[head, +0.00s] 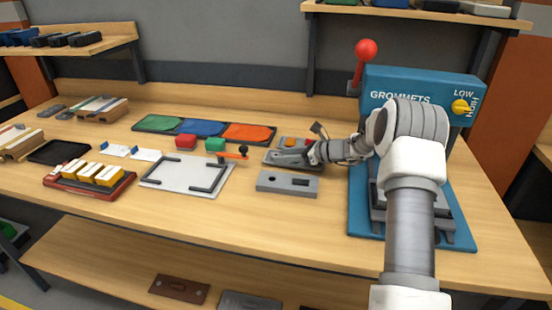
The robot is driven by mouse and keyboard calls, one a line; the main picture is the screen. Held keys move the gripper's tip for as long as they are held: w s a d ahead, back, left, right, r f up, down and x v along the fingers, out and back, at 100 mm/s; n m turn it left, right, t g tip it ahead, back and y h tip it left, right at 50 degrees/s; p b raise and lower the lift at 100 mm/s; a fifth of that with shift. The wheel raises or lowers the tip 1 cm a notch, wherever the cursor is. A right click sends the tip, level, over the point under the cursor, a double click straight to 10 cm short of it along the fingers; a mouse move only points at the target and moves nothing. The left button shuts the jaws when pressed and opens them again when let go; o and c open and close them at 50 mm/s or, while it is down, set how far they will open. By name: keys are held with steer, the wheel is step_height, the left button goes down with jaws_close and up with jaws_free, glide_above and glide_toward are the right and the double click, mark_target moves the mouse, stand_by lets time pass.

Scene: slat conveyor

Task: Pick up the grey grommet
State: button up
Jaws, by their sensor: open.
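My gripper (284,157) reaches in from the right in the head view, low over a small dark tray (270,162) at the middle of the bench. The jaws are open. The tray holds small parts, among them an orange one (289,142) at its back edge. I cannot make out the grey grommet for certain; my gripper and wrist cover much of the tray. I cannot tell whether the fingers touch anything.
A blue grommet press (410,82) with a red-knobbed lever (365,50) stands right. A grey block with slots (287,184) lies in front of the tray. Bare wood lies in front.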

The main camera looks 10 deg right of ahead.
steer(key=shift+x, duration=0.8)
jaws_close()
